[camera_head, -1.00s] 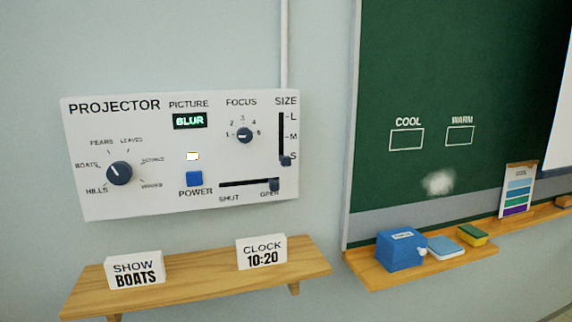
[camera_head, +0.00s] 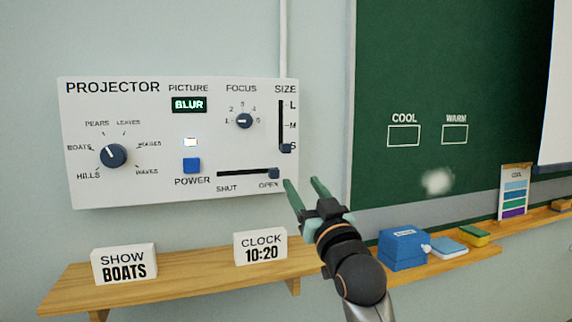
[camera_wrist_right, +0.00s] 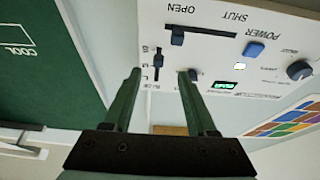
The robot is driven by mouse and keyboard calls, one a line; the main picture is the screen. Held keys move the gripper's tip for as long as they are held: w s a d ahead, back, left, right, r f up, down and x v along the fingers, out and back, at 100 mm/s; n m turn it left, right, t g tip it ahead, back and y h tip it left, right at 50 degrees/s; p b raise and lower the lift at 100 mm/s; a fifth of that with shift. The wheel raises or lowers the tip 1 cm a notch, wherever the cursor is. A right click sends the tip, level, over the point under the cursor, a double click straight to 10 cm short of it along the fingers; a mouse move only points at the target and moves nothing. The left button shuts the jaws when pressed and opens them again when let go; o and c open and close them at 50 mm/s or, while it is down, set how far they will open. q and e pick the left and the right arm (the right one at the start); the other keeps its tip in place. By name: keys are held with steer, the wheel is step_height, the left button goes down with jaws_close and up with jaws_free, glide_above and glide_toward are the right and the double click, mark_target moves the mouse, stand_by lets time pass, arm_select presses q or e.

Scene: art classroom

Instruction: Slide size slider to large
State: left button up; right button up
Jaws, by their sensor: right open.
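The white projector panel (camera_head: 130,185) hangs on the wall. Its size slider (camera_head: 286,148) is a dark knob at the bottom of a vertical slot, beside S, with M and L above. My right gripper (camera_head: 304,184) is open and empty, below and slightly right of the size slider, apart from it. In the right wrist view the panel is upside down; the size slider (camera_wrist_right: 158,60) shows just beyond and between the open fingers of the right gripper (camera_wrist_right: 160,74). My left gripper is not in view.
The shut/open slider (camera_head: 273,173) sits at OPEN, close below the size slider. A focus dial (camera_head: 244,121) is to its left. A wooden shelf (camera_head: 200,272) with two signs juts out below. A chalk ledge (camera_head: 430,266) with a blue box (camera_head: 402,252) is at right.

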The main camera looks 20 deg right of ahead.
mark_target(288, 148)
steer(key=x, duration=0.4)
steer(key=r+p+x, duration=0.1)
steer(key=x, duration=0.3)
steer(key=r+x, duration=0.1)
steer(key=x, duration=0.3)
steer(key=shift+r+p, duration=0.2)
steer(key=shift+p, duration=0.2)
steer(key=shift+c, duration=0.4)
jaws_close()
steer(key=shift+d, duration=0.1)
stand_by(0.7)
